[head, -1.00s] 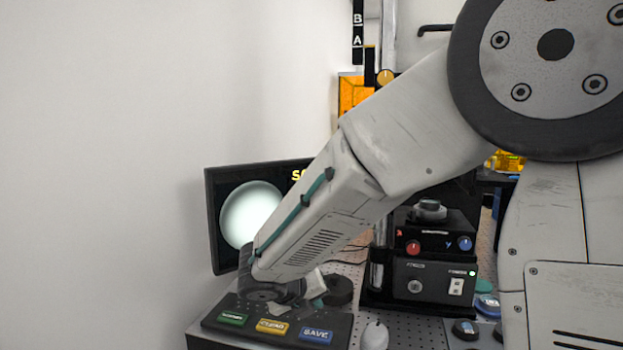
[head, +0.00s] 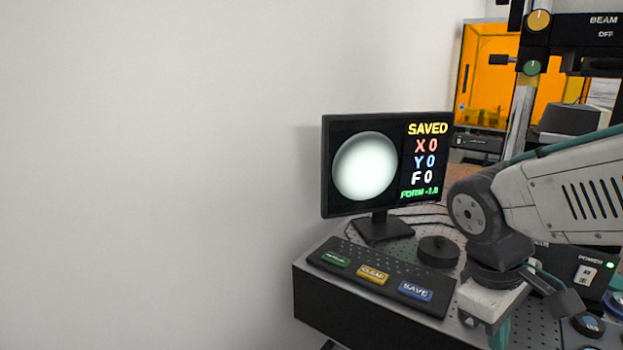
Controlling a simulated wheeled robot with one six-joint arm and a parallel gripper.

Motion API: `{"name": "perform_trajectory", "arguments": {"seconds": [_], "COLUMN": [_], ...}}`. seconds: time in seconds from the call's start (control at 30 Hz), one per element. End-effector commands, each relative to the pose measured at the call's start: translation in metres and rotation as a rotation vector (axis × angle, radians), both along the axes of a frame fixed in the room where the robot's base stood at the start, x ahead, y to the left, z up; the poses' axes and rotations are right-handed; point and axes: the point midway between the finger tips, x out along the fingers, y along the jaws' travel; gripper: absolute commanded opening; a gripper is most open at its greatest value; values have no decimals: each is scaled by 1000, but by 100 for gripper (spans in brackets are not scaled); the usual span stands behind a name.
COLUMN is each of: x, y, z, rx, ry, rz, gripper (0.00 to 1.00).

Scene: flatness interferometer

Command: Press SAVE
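The blue SAVE button (head: 415,291) is the rightmost of three on a dark sloped keypad (head: 385,286) at the bench's front left corner. The monitor (head: 388,164) behind it reads SAVED, X 0, Y 0, F 0 and FORM -1.0, beside a round pale image. My gripper (head: 497,315) hangs at the end of my arm, just right of the keypad and apart from the SAVE button. Its fingertips are partly cut off by the lower frame, and I cannot tell whether they are open.
A yellow CLEAR button (head: 373,275) and a green button (head: 336,259) share the keypad. A black round knob (head: 438,251) stands behind it. A control box with a POWER switch (head: 586,274) is at the right. The wall is close on the left.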

Motion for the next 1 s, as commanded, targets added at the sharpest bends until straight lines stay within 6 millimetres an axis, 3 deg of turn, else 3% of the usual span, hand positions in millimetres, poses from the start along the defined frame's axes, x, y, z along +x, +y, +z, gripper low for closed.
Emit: {"name": "perform_trajectory", "arguments": {"seconds": [0.1,0.3,0.5,1.0], "x": [-39,-70,-75,-74], "y": [3,5,-3,-4], "z": [14,30,41,41], "rx": [124,253,267,265], "ry": [-81,-180,-245,-244], "rz": [-311,-502,-534,-536], "gripper": [0,0,0,0]}}
